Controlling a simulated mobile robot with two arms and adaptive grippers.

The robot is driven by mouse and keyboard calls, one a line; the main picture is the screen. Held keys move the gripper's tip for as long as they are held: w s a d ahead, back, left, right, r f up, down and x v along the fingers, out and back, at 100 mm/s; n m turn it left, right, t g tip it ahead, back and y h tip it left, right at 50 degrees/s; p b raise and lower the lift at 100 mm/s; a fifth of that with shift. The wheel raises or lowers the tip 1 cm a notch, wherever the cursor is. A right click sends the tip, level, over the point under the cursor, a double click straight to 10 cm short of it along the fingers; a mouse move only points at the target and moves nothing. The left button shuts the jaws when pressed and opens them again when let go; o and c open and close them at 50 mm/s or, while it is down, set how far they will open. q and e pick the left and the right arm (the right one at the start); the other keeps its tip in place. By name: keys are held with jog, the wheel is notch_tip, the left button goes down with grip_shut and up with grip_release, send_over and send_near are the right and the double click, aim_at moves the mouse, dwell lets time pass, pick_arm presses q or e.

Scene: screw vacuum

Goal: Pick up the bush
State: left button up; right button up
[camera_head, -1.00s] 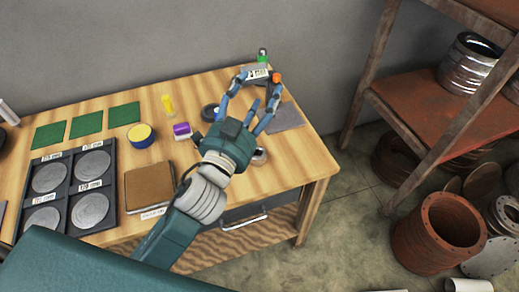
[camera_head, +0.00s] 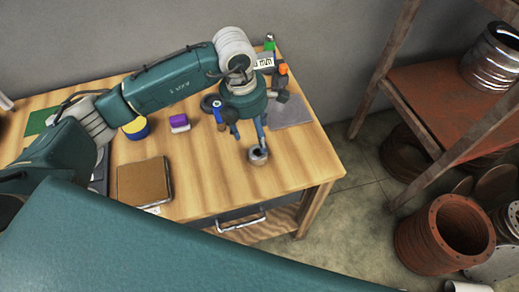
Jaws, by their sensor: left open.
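The bush, a small grey metal ring (camera_head: 258,157), stands on the wooden table near its front right part. My left gripper (camera_head: 249,141) is above the table and points down, its blue fingers spread open. One finger reaches down to the bush's upper edge in the picture; I cannot tell whether it touches the bush or is in front of its opening. The other finger is to the left, apart from the bush. Nothing is held. My right gripper is not in view.
A brown pad (camera_head: 143,184), a purple-and-white block (camera_head: 180,123) and a yellow-and-blue roll (camera_head: 136,128) lie left of the gripper. A grey plate (camera_head: 290,112) lies behind right. A rusty shelf (camera_head: 440,95) stands right of the table. The tabletop right of the bush is clear.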

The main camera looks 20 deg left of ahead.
pick_arm(q)
jog(key=p, duration=0.1)
send_near(258, 150)
jog(key=s+f, duration=0.2)
jog(key=shift+w+d+f+p, duration=0.2)
jog(key=shift+d+f+p, duration=0.2)
jog(key=shift+d+p, duration=0.05)
jog(key=f, duration=0.1)
jog(key=f+p, duration=0.1)
jog(key=f, duration=0.1)
jog(key=shift+w+d+f+p, duration=0.2)
jog(key=shift+d+f+p, duration=0.05)
jog(key=shift+f+p, duration=0.1)
jog(key=shift+w+f, duration=0.1)
jog(key=shift+f, duration=0.3)
jog(key=c, duration=1.3)
grip_shut()
jog(key=shift+r, duration=0.1)
